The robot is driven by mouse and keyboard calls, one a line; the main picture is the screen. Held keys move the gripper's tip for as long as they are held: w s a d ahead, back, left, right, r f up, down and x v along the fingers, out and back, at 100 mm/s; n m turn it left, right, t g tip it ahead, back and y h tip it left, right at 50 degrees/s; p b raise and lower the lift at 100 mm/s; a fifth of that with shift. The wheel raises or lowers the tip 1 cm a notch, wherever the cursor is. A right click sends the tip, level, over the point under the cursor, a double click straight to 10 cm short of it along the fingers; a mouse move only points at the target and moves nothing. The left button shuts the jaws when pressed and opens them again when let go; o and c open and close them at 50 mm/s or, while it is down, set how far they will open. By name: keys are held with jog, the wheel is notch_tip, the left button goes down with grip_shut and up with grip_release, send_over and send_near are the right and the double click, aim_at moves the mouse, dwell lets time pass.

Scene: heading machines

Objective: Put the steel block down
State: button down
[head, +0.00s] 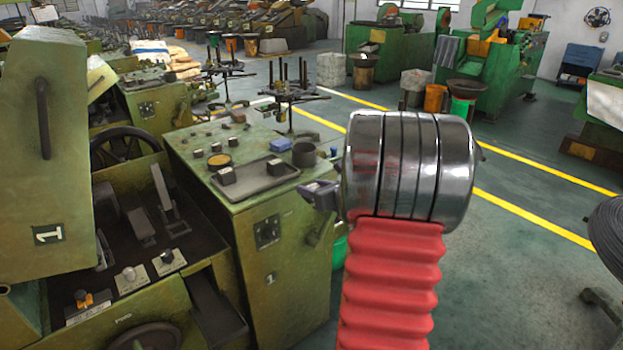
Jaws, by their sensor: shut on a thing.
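My gripper (320,195) shows as a small dark grey shape just left of my arm's shiny end, off the right edge of the green cabinet. It is shut on the steel block, but the block is hard to tell apart from the jaws at this size. A grey tray (252,185) lies on the cabinet top (190,143), left of my gripper. Two small grey blocks, a left one (227,175) and a right one (275,167), sit in the tray. My arm hides what lies behind it.
A dark cup (304,154) and a blue item (281,145) stand behind the tray. A round yellow-topped piece (219,161) and several small pieces lie at its back left. Green machine bodies (45,150) rise at the left. Open floor with yellow lines (545,178) lies at the right.

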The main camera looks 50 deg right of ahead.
notch_tip(320, 180, down, 11)
jog(key=m+h, duration=0.1)
jog(key=shift+w, duration=0.15)
